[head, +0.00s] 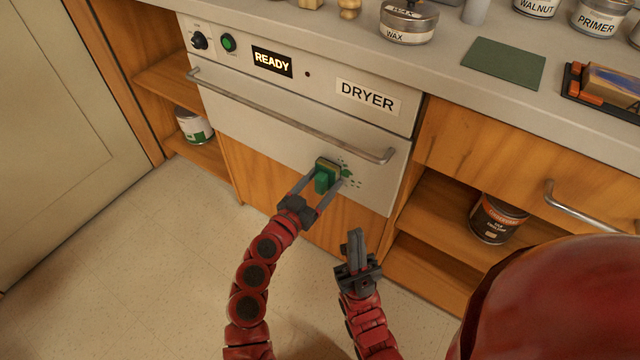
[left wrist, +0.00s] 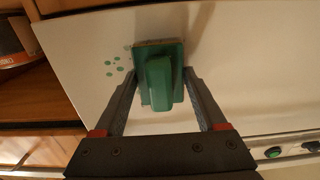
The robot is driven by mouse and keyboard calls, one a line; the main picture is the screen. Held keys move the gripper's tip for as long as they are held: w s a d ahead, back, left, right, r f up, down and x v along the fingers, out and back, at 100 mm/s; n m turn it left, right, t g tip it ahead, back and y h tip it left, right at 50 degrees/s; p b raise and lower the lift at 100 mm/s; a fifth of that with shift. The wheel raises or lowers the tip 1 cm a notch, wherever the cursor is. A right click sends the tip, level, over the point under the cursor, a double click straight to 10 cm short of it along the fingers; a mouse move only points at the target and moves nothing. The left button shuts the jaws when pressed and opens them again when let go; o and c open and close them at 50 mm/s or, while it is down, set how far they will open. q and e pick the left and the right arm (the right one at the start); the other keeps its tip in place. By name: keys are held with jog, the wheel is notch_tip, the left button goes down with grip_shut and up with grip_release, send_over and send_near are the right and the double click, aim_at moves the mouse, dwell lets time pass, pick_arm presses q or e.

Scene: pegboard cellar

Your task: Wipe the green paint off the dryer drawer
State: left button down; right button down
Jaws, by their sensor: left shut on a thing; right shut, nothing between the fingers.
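The dryer drawer (head: 283,132) is a shut white front with a long metal bar handle, under a panel labelled DRYER and READY. Green paint spots (head: 350,176) lie near its lower right; in the left wrist view the green spots (left wrist: 115,64) show left of the block. My left gripper (head: 324,180) is shut on a green-handled wiping block (left wrist: 160,82), which is at the drawer front beside the spots; I cannot tell whether it presses on the surface. Any paint behind the block is hidden. My right gripper (head: 356,240) is shut and empty, lower and in front of the cabinet.
On the counter stand a wax tin (head: 408,24), other tins, a green mat (head: 504,62) and a tray (head: 574,84). The drawer's handle (head: 290,118) sticks out above the block. Open shelves hold cans on both sides. The floor at left is clear.

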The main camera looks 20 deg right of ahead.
pick_arm(q)
jog(key=shift+w+d, duration=0.35)
jog(key=shift+d, duration=0.1)
jog(key=shift+s, duration=0.15)
